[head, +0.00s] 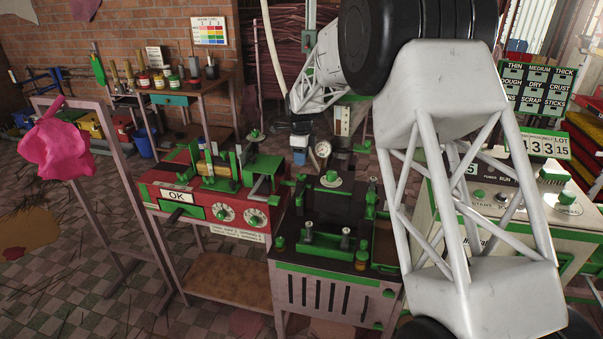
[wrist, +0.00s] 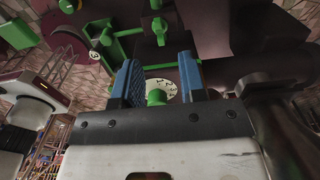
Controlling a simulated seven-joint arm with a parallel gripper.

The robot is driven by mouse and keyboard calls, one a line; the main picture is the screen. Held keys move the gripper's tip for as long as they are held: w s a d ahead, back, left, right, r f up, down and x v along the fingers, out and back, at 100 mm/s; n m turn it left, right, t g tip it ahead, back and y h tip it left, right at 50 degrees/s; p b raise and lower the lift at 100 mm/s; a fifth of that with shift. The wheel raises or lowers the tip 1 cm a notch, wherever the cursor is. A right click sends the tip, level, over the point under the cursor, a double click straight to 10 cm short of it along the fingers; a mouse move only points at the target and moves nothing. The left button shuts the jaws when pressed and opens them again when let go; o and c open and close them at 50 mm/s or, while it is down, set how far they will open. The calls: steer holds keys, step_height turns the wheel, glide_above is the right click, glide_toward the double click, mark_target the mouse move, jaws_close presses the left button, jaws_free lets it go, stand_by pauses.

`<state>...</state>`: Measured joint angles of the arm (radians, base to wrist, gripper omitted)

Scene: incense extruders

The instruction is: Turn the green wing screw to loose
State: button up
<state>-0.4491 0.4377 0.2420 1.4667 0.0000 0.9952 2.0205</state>
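In the wrist view, the two blue fingers of my gripper (wrist: 158,82) stand well apart. Between them shows a cream dial (wrist: 171,86) with dark numerals and a small green knob (wrist: 156,97) at its near edge. I see a clear gap between the knob and each finger. The knob may be the green wing screw, but its shape is too small to confirm. In the head view, the end of my arm reaches down behind the machines, and the fingers are too small and dark there to read.
A red machine marked OK (head: 178,196) stands left of a dark-topped bench (head: 325,262) with green fittings. A round white gauge (head: 323,149) is near my arm's end. A pink glove-like thing (head: 58,146) hangs on a frame at left.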

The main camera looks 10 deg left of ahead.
mark_target(301, 176)
steer(key=shift+f, duration=3.35)
jaws_close()
